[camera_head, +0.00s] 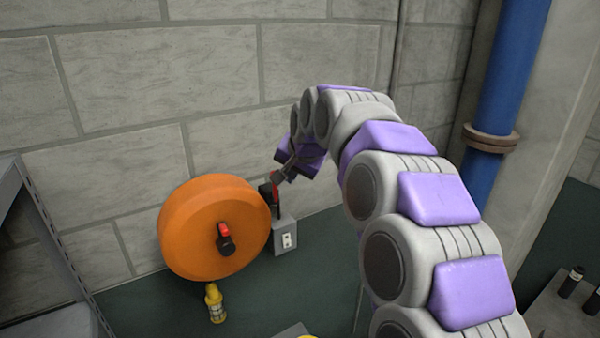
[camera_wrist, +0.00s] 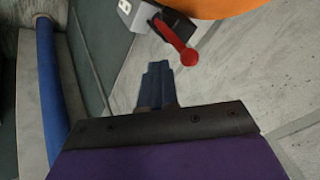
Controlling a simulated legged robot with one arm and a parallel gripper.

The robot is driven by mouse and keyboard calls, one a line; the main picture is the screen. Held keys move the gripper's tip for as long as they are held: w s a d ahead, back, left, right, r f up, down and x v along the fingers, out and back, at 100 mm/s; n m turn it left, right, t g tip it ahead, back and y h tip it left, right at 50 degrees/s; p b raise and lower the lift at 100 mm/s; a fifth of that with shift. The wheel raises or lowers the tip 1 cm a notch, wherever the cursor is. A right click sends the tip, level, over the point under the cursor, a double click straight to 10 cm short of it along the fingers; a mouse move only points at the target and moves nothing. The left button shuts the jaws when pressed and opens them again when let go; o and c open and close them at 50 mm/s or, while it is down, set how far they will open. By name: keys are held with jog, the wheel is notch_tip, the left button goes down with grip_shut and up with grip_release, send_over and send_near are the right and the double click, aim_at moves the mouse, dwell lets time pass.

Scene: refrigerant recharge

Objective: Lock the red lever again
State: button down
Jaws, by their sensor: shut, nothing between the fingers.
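The red lever (camera_wrist: 174,39) sits on a black mount (camera_wrist: 178,22) in the wrist view, its round knob pointing down and to the right. In the head view, a small part of the red lever (camera_head: 274,179) shows beside the orange round body, partly hidden by my gripper. My gripper (camera_wrist: 158,72) is shut and empty, with its fingertips a little below and left of the knob in the wrist view. A gap shows between them there. In the head view, my gripper (camera_head: 281,176) is close to the lever; contact cannot be told.
A large orange drum (camera_head: 190,230) with a black and red handle (camera_head: 225,238) stands left of my gripper. A grey outlet box (camera_head: 285,238) is below it. A yellow lantern-like object (camera_head: 214,303) is under the drum. A blue pipe (camera_head: 505,80) runs down the right side.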

jog(key=shift+s+a+r+n+t+h+b, duration=0.15)
jog(key=shift+a+t+h+b, duration=0.2)
jog(key=shift+a+b, duration=0.25)
jog(key=shift+s+a+n+t+h+b, duration=0.15)
jog(key=shift+a+t+h+b, duration=0.15)
jog(key=shift+a, duration=0.35)
jog(key=shift+w, duration=0.1)
jog(key=shift+w+d, duration=0.2)
jog(key=shift+d, duration=0.05)
dwell(0.3)
